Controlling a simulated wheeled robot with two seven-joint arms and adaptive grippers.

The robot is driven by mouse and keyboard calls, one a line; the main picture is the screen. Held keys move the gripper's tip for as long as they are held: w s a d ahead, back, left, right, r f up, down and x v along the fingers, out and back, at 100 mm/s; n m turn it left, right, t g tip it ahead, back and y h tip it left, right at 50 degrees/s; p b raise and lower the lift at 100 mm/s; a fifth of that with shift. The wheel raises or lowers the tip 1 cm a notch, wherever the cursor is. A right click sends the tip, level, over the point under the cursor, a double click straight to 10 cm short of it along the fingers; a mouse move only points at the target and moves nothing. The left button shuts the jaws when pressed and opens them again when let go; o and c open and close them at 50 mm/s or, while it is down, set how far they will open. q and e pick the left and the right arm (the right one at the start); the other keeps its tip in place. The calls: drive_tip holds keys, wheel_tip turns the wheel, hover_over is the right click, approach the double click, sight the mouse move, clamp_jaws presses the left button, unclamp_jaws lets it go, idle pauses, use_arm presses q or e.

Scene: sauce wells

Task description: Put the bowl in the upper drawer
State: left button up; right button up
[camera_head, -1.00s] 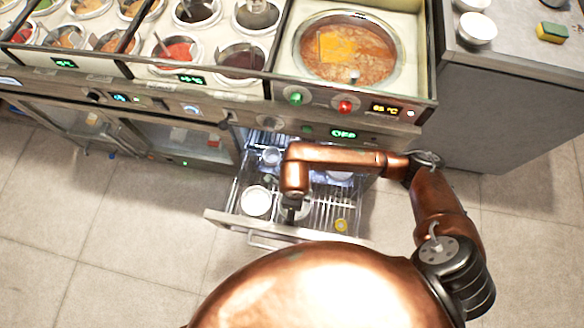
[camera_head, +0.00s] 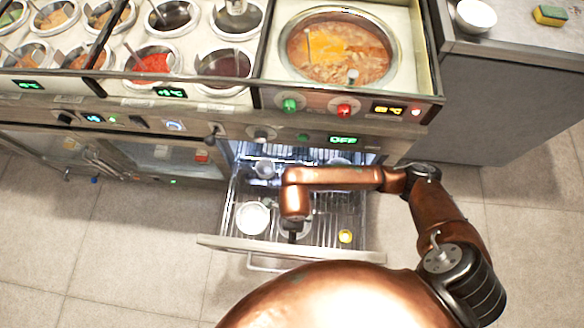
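The upper drawer (camera_head: 350,252) is pulled out below the counter, with a wire rack inside. A white bowl (camera_head: 252,217) sits at the left of the rack. Another pale round dish shows partly under my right gripper (camera_head: 293,237), near the drawer's front. My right arm reaches in from the right, and its gripper points down over the drawer. My wrist hides the fingertips, so I cannot tell whether they hold that dish. Another white bowl (camera_head: 476,15) stands on the grey side counter. My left gripper is not in view.
A yellow round item (camera_head: 345,236) lies at the drawer's front right, and a metal cup (camera_head: 263,168) stands toward its back. A stew pot (camera_head: 310,72) and several sauce wells sit above. A sponge (camera_head: 550,15) lies on the side counter (camera_head: 510,38).

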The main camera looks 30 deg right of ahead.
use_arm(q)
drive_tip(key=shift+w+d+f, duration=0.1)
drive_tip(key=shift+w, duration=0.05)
use_arm(e)
drive_tip(key=shift+f, duration=0.15)
drive_tip(key=o, duration=1)
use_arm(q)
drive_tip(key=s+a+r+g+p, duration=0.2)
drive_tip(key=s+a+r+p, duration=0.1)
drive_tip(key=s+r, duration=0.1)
use_arm(e)
wheel_tip(320, 180, up, 4)
drive_tip(key=shift+f, duration=0.15)
use_arm(q)
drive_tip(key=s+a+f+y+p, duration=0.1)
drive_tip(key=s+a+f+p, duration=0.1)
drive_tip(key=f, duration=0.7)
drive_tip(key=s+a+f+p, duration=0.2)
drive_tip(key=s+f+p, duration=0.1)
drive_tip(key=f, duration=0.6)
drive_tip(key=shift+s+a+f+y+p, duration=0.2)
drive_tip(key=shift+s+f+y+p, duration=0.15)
drive_tip(key=shift+p, duration=0.3)
use_arm(e)
wheel_tip(320, 180, up, 8)
drive_tip(key=shift+r, duration=0.25)
